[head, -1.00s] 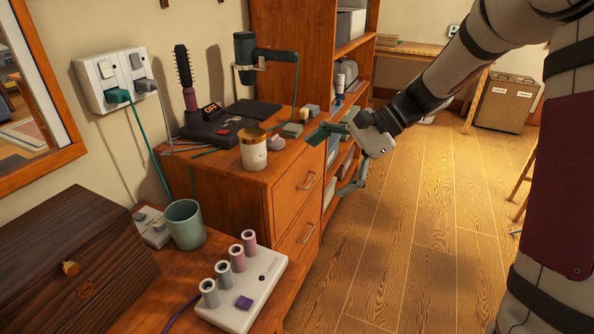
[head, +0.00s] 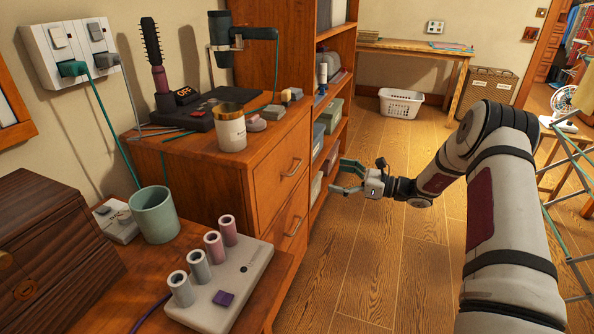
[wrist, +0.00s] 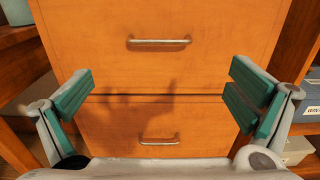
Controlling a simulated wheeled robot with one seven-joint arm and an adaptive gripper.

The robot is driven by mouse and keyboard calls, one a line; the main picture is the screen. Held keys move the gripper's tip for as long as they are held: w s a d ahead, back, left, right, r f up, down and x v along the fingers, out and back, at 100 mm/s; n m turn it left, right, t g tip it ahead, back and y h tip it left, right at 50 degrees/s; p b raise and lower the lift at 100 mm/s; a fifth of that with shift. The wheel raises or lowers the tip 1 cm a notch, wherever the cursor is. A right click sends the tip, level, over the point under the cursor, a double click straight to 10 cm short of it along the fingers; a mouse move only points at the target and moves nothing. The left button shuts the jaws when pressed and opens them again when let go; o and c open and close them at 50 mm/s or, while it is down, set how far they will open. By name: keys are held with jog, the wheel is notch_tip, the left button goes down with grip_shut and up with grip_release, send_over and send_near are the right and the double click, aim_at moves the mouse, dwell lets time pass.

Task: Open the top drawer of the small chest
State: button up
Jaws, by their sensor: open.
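The small chest (head: 222,193) is orange-brown wood with two drawers visible, both shut. Its top drawer (head: 277,188) has a metal bar handle (head: 292,167). In the wrist view, the top drawer (wrist: 160,67) fills the upper part, with its handle (wrist: 159,42) above the middle. The lower drawer's handle (wrist: 160,141) shows below it. My gripper (head: 350,177) is open and empty, out to the right of the chest's front and apart from it. In the wrist view, its green-padded fingers (wrist: 161,97) are spread wide, with both handles between them in the picture.
A hair dryer on a stand (head: 228,45), a brush (head: 153,52) and a jar (head: 229,128) stand on the chest. An open shelf (head: 327,110) stands just behind it. The wooden floor (head: 395,265) in front is clear. A white basket (head: 400,102) sits farther back.

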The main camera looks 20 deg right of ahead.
aim_at(297, 167)
jog(key=b+x, duration=0.2)
jog(key=x, duration=1)
jog(key=shift+w+a, duration=0.1)
jog(key=shift+a, duration=0.25)
jog(key=c, duration=1.4)
jog(key=p+v, duration=0.2)
jog(key=v, duration=2.1)
jog(key=shift+w+d+r, duration=0.1)
jog(key=shift+d+r, duration=0.05)
jog(key=shift+d, duration=0.2)
jog(key=shift+c, duration=0.3)
